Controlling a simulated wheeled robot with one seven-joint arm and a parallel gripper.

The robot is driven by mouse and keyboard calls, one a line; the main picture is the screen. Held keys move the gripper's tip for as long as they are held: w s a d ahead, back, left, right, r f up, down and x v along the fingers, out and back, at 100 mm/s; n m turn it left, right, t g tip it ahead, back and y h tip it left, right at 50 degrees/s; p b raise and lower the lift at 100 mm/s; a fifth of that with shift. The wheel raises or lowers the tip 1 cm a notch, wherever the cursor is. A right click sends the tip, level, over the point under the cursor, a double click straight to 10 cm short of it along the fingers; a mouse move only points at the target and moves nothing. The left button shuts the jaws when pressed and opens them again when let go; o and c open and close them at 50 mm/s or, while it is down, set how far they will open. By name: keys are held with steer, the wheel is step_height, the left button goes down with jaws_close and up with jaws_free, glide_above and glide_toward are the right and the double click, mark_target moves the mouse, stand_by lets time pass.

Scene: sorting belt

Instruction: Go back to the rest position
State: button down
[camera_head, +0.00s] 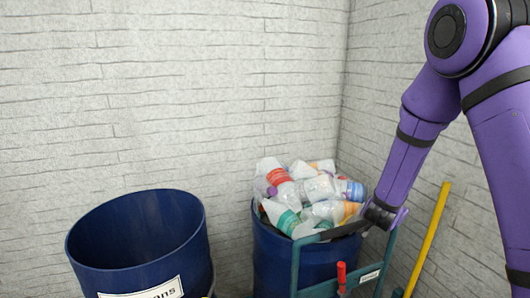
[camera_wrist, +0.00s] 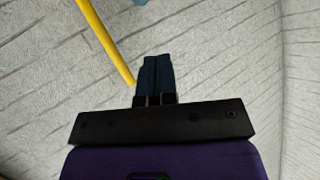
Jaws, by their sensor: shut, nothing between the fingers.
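My gripper (camera_wrist: 157,66) is shut and empty; its two dark fingers lie against each other in the wrist view. In the head view my purple arm comes down from the upper right, and its end is at the right side of the blue barrel of bottles (camera_head: 285,262). The fingertips are hard to make out there. A heap of plastic bottles (camera_head: 320,187) fills that barrel above its rim.
A second blue barrel (camera_head: 135,228) with a white label (camera_head: 150,290) stands at the lower left. A teal frame (camera_head: 295,265) with a red handle (camera_head: 341,278) stands before the bottle barrel. A yellow pole (camera_head: 430,238) leans at right, also in the wrist view (camera_wrist: 105,40). Grey brick walls (camera_head: 180,80) stand behind.

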steer(key=s+a+r+n+y, duration=0.35)
steer(key=s+r, duration=0.25)
steer(key=r, duration=0.3)
steer(key=s+a+r+n+y, duration=0.3)
steer(key=s+a+r+y, duration=0.25)
steer(key=r, duration=0.35)
steer(key=s+r+n+g, duration=0.2)
steer(key=s, duration=1)
steer(key=s+d+r+n+g, duration=0.1)
steer(key=s+r+n+g, duration=0.1)
steer(key=s, duration=1.1)
steer(key=shift+s+d+r+g+h, duration=0.2)
steer(key=shift+r+g+h, duration=0.25)
steer(key=shift+g, duration=0.15)
steer(key=shift+n, duration=0.25)
